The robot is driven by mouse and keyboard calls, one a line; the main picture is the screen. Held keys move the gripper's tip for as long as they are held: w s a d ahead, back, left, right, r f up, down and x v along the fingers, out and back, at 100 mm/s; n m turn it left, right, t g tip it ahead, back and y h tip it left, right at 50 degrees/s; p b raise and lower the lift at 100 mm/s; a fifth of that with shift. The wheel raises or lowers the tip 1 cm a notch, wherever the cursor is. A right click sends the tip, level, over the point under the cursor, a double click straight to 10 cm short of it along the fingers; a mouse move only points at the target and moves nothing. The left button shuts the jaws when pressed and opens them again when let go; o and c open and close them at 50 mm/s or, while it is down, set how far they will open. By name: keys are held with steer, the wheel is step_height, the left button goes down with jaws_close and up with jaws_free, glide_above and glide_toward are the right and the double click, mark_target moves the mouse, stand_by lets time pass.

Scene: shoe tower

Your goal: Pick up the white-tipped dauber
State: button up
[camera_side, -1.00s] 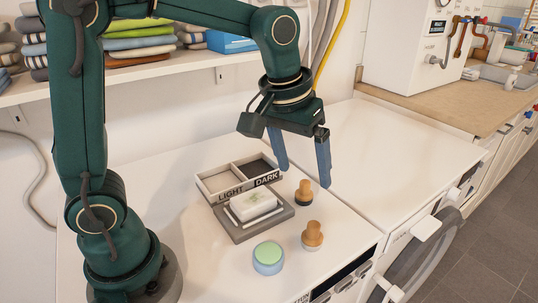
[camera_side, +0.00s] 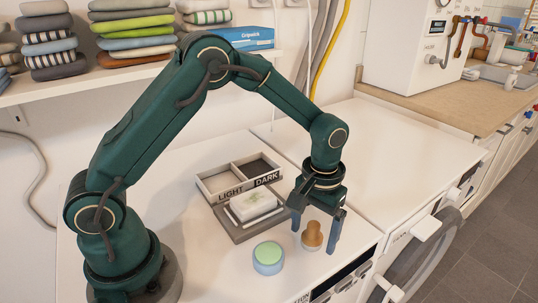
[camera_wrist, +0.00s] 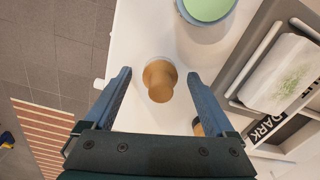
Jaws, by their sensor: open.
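The white-tipped dauber (camera_side: 312,234) stands upright near the front edge of the white machine top, with a wooden knob handle and a pale base. My gripper (camera_side: 312,239) is open above it, pointing down, with one blue finger on each side in the side view. In the wrist view the dauber (camera_wrist: 159,81) shows between the two spread fingertips (camera_wrist: 160,76), with visible gaps on both sides. A second wooden dauber (camera_wrist: 198,128) is mostly hidden behind the finger at right. My gripper hides it in the side view.
A round tin with a green top (camera_side: 268,254) stands left of the dauber. Behind it are a grey tray (camera_side: 240,237) with a white block (camera_side: 253,205) and a two-part box marked LIGHT and DARK (camera_side: 231,192). The machine top at right (camera_side: 410,160) is clear.

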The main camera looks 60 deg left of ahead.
mark_target(312, 222)
steer(key=shift+f, duration=0.1)
jaws_close()
steer(key=shift+r, duration=0.45)
steer(key=r, duration=0.3)
steer(key=shift+a+r, duration=0.35)
steer(key=shift+r, duration=0.05)
steer(key=s+a+r, duration=0.1)
steer(key=a+r, duration=0.1)
steer(key=a, duration=0.1)
steer(key=s+a+r, duration=0.1)
steer(key=a+r, duration=0.1)
steer(key=a, duration=0.2)
steer(key=s+a+r, duration=0.1)
steer(key=a+r, duration=0.1)
steer(key=a, duration=0.1)
steer(key=shift+s+a+r, duration=0.1)
steer(key=shift+a+r, duration=0.05)
steer(key=shift+a, duration=0.15)
